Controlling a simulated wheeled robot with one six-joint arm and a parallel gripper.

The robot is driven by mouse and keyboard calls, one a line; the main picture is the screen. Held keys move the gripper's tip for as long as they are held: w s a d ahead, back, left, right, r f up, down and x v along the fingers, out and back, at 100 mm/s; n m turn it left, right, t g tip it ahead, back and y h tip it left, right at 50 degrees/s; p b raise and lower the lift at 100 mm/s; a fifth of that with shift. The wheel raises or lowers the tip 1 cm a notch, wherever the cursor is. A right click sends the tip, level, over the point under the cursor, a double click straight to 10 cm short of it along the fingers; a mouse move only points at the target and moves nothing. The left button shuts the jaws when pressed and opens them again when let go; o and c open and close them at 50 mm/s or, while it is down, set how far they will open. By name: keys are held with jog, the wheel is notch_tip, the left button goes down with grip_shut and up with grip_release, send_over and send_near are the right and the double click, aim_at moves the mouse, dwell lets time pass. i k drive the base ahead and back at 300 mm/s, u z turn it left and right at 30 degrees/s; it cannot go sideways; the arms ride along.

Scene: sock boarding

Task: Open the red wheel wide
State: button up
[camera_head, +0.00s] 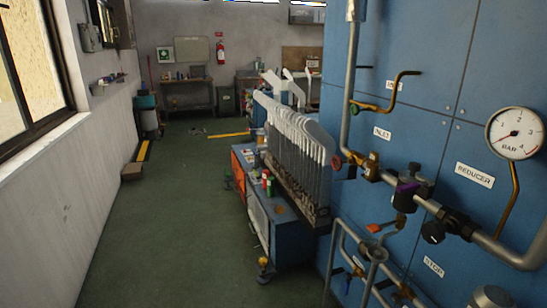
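The red wheel (337,161) is a small round handwheel at the left end of a brass valve (366,167). The valve sits on the grey pipework in front of the blue panel (420,65), below the "INLET" label (382,133). The wheel faces left and is seen partly from the side, so how far it is turned cannot be told. My gripper is not in view, and nothing touches the wheel.
A pressure gauge (515,133), black knobs and a curved brass pipe (389,93) with a green fitting stand out from the panel. A small red handle (374,228) is lower down. A blue cart (285,228) with white sock forms stands left of the panel. Green floor (175,235) is clear further left.

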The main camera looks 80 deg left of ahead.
aim_at(338, 162)
jog(key=u, duration=3.45)
jog(key=i, duration=3.15)
jog(key=z, duration=2.1)
